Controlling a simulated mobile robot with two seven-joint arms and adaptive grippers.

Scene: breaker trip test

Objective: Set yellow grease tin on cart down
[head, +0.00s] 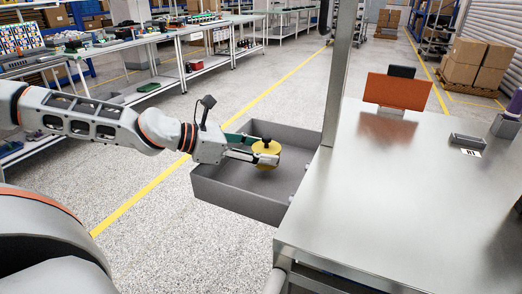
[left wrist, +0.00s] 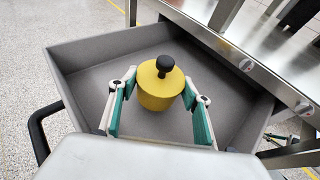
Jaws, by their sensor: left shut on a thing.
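The yellow grease tin (head: 265,147) is a short round tin with a black knob on its lid. My left gripper (head: 257,155) is shut on it, with a finger on each side. The tin is upright over the grey open bin (head: 240,209) at the left side of the steel cart (head: 390,215). In the left wrist view the tin (left wrist: 155,98) sits between the green-padded fingers (left wrist: 160,92), inside the outline of the bin (left wrist: 85,88). I cannot tell whether its base touches the bin floor. My right gripper is not in view.
A steel post (head: 342,70) rises at the bin's back right corner. On the cart top stand an orange panel (head: 398,92) and a small grey block (head: 468,140) beside a white label. Much of the cart top is bare. Workbenches with parts stand at the back left.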

